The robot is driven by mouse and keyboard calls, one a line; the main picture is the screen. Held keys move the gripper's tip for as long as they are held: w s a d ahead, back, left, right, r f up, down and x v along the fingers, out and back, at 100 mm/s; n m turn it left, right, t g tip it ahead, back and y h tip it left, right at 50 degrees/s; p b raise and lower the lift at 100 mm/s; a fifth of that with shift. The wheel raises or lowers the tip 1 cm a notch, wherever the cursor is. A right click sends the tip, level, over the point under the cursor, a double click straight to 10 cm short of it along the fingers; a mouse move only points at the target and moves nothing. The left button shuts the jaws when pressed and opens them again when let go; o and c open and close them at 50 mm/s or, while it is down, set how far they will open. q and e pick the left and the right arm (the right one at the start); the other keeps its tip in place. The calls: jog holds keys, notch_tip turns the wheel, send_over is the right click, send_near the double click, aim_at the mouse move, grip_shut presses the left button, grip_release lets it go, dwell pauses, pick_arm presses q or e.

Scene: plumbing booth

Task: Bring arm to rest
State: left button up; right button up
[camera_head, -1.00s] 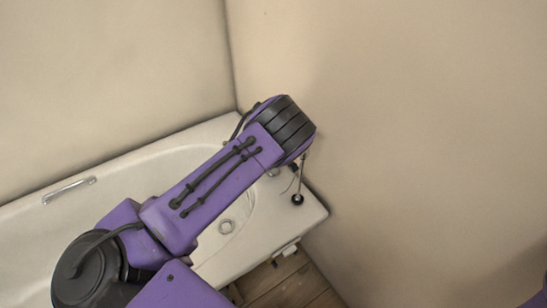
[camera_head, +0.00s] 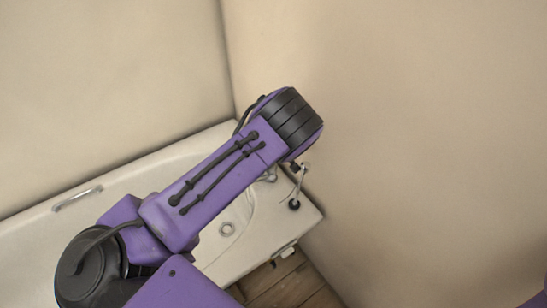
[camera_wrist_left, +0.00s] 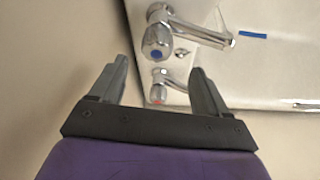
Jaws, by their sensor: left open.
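My left arm comes in from the lower left in the head view and reaches over the bathtub (camera_head: 60,235). Its gripper is hidden there behind the arm's purple and black end. In the left wrist view my left gripper (camera_wrist_left: 160,85) is open, with its two fingers wide apart and nothing held between them. A chrome tap with a blue-marked knob (camera_wrist_left: 156,42) shows just beyond the fingertips. A lower knob with a red mark (camera_wrist_left: 160,88) appears in the gap between the fingers. I cannot tell whether anything touches the taps. My right gripper is not in view.
Beige walls (camera_head: 420,130) meet at the corner behind the tub. A thin fitting with a dark round end (camera_head: 294,204) is at the right rim. Wooden floor (camera_head: 285,285) shows below.

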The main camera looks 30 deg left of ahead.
pick_arm(q)
jog(key=shift+w+d, duration=0.1)
dwell(0.5)
jog(key=shift+w+a+r+m+t+y, duration=0.1)
jog(key=shift+w+a+m+t+y, duration=0.2)
jog(key=shift+w+a+m+t, duration=0.45)
jog(key=s+a+f+m+t+y, duration=0.1)
jog(key=s+f, duration=0.2)
jog(key=s, duration=0.3)
jog(key=s+f+m+t, duration=0.1)
jog(key=s+f+m, duration=0.15)
jog(key=s, duration=0.45)
jog(key=s+d, duration=0.3)
jog(key=s, duration=0.5)
jog(key=s+d+f+g+h, duration=0.1)
jog(key=s+d, duration=0.2)
jog(key=s, duration=0.5)
jog(key=s+d+g+h, duration=0.1)
jog(key=s+d, duration=0.2)
jog(key=s, duration=0.6)
jog(key=shift+f+g, duration=0.25)
jog(key=shift+f, duration=0.1)
